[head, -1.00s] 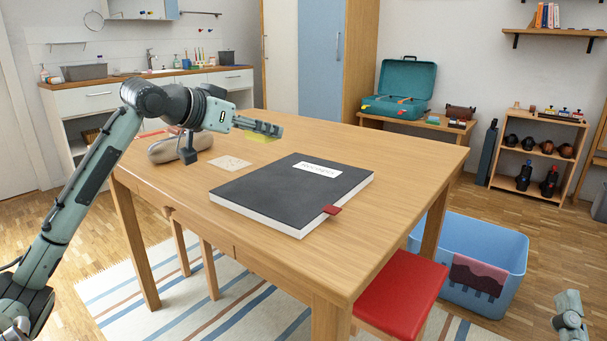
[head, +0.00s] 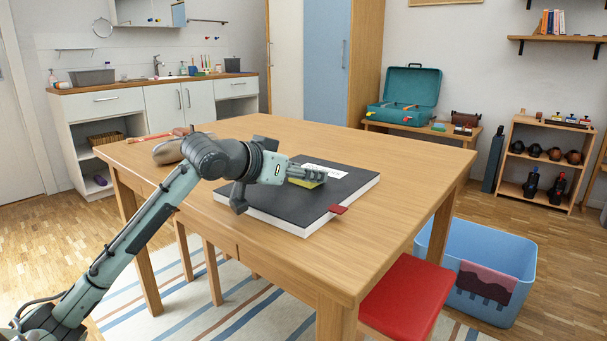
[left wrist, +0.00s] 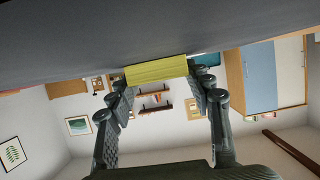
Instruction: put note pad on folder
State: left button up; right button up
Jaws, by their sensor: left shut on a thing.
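The note pad (head: 304,183) is a small yellow block held between the fingers of my left gripper (head: 312,173). In the left wrist view, the yellow note pad (left wrist: 156,71) spans the two fingertips of the gripper (left wrist: 157,80), close to the dark surface of the folder. The folder (head: 270,201) is large, black-covered and thick with white edges, lying on the table, with a white label and a red tab. My gripper is over its middle, near the label. I cannot tell whether the pad touches the folder. My right gripper is not in the head view.
The wooden table (head: 400,215) has free room around the folder. A beige pouch (head: 170,150) lies at its left back. A red stool (head: 405,285) and a blue bin (head: 480,268) stand at the right front. A teal case (head: 408,97) sits on a far bench.

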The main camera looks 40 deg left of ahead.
pick_arm(q)
jog(key=o, duration=1.1)
jog(key=p+v, duration=0.1)
jog(key=v, duration=1)
jog(key=shift+r, duration=0.15)
jog(key=shift+s+r, duration=0.1)
jog(key=shift+s, duration=0.35)
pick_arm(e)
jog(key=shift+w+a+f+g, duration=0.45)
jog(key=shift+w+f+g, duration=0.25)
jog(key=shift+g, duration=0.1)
pick_arm(q)
jog(key=shift+a, duration=0.1)
